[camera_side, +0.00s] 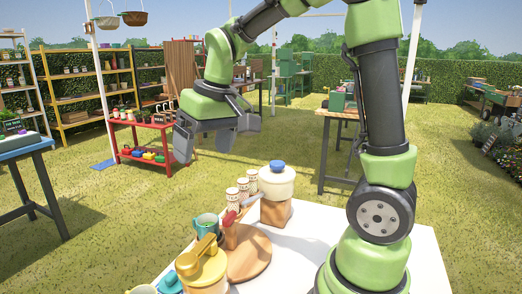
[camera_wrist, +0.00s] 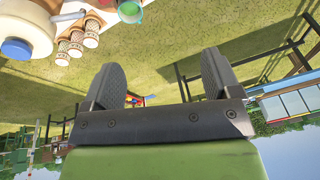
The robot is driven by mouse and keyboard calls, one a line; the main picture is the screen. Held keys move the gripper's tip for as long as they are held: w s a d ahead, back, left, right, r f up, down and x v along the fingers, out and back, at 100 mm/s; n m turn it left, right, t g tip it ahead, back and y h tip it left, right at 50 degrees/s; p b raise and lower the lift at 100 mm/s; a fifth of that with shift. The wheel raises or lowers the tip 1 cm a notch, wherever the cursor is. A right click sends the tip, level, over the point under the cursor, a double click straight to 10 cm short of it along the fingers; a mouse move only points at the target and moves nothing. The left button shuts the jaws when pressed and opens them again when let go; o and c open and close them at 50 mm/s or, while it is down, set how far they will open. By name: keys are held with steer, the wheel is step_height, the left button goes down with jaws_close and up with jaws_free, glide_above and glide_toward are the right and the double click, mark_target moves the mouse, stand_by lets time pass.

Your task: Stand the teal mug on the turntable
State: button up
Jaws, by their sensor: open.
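The teal mug (camera_side: 207,226) stands upright on the white table, left of the turntable, in the side view. It also shows in part at the top edge of the wrist view (camera_wrist: 131,12). The turntable, a round wooden disc (camera_side: 252,262), lies in the middle of the table. A wooden block with a red-handled tool (camera_side: 231,222) stands at its back left. My gripper (camera_side: 215,138) is open and empty, high above and behind the table's far edge. Its two grey fingers show wide apart in the wrist view (camera_wrist: 163,70), with nothing between them.
A cream pot with a blue knob (camera_side: 276,182) sits on a wooden block behind the turntable. A yellow-lidded jar (camera_side: 202,266) is in front of the mug. Space around my gripper is open; a red shelf (camera_side: 145,140) stands far behind.

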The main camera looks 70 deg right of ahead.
steer(key=s+a+r+t, duration=0.1)
steer(key=s+a+t, duration=0.1)
steer(key=s, duration=0.5)
steer(key=s+a+r+t+y, duration=0.1)
steer(key=s+a+r+t, duration=0.1)
steer(key=s+a, duration=0.2)
steer(key=s, duration=0.3)
steer(key=shift+s+a+r+m+y, duration=0.15)
steer(key=shift+r+m+y, duration=0.15)
steer(key=shift+m, duration=0.1)
